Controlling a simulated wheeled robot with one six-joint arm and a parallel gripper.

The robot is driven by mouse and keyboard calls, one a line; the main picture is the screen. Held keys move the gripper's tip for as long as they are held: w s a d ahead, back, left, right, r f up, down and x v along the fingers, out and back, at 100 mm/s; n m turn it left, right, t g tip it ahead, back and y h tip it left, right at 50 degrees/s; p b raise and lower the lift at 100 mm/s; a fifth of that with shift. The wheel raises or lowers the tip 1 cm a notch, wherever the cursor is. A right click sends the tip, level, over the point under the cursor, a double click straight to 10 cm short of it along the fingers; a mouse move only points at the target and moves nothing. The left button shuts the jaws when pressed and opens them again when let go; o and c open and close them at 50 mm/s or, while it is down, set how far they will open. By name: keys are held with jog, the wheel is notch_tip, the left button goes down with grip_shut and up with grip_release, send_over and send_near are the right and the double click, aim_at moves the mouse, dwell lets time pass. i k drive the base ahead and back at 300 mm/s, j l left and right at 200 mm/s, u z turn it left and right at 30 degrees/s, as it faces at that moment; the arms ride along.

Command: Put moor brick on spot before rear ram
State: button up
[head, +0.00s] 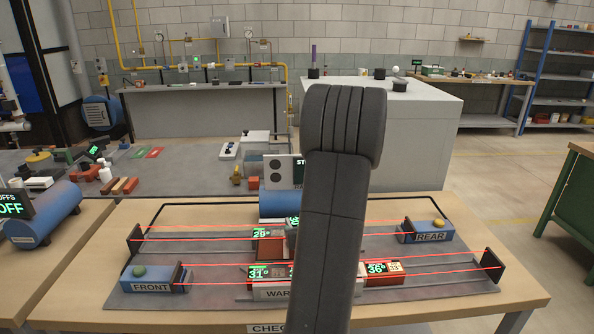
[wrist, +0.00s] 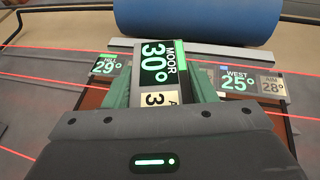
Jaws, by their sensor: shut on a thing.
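The moor brick (wrist: 160,62), with a lit display reading MOOR 30° and a pale label below, is between the jaws of my gripper (wrist: 160,92) in the wrist view. My gripper is shut on it. In the head view my arm hides most of the gripper and the brick. The rear ram (head: 430,236), a blue block with a yellow knob and a dark push plate on its left, stands at the right end of the back lane. The part of that lane just left of the plate looks bare.
The front ram (head: 152,285) stands at the left of the front lane. A brick reading 36° (head: 383,273) sits in the front lane. Hill (wrist: 107,66) and west (wrist: 238,82) displays flank the held brick. Red beams run along both lanes. A blue cylinder (wrist: 200,18) lies behind.

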aim_at(374, 240)
jog(key=k+l, duration=0.1)
jog(key=l, duration=0.3)
jog(key=k+l, duration=0.1)
jog(key=l, duration=0.65)
jog(key=i+l, duration=0.1)
jog(key=l, duration=0.5)
jog(key=l+z, duration=0.1)
jog(key=l, duration=0.45)
jog(key=i, duration=0.65)
